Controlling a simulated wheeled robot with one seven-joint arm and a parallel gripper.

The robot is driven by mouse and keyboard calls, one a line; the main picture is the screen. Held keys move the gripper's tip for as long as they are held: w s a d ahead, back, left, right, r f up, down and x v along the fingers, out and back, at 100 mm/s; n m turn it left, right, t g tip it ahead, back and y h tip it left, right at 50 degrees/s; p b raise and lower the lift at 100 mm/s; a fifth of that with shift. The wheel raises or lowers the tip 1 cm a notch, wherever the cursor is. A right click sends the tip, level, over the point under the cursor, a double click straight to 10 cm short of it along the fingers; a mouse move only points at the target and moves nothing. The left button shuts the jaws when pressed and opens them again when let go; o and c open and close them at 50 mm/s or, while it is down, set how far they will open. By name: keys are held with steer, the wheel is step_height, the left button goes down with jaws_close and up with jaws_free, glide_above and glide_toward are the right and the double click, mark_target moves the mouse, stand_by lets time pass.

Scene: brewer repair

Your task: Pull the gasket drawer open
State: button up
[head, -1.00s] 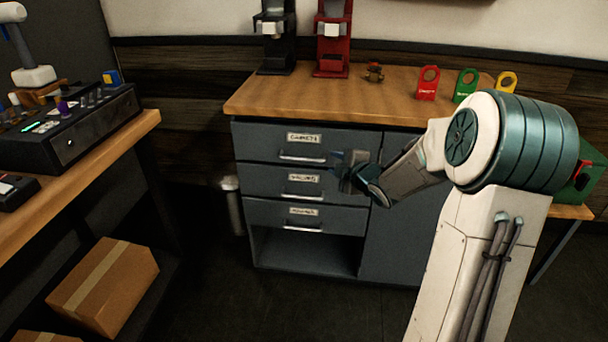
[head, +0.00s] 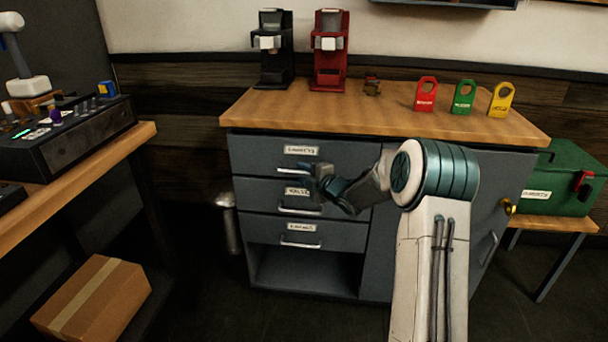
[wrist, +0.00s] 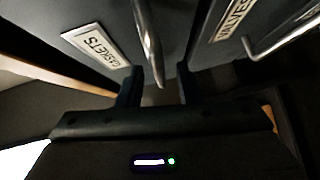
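The gasket drawer (head: 260,155) is the top one of three grey drawers and looks closed in the head view. Its label (head: 301,150) shows above a bar handle (head: 288,171). In the wrist view the label reads GASKETS (wrist: 95,45), and the handle (wrist: 148,40) reaches down between my fingertips. My gripper (head: 308,171) is at the right part of this handle, in front of the drawer. In the wrist view my gripper (wrist: 158,88) is open, with a gap on both sides of the handle. My fingers partly hide the handle in the head view.
The valves drawer (head: 260,192) and a third drawer (head: 260,229) sit below, with handles. The wooden counter (head: 390,118) above holds two brewers and red, green and yellow tags. A green box (head: 560,180) stands on the right. A side bench (head: 100,165) is at the left.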

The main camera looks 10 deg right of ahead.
steer(key=shift+x, duration=0.95)
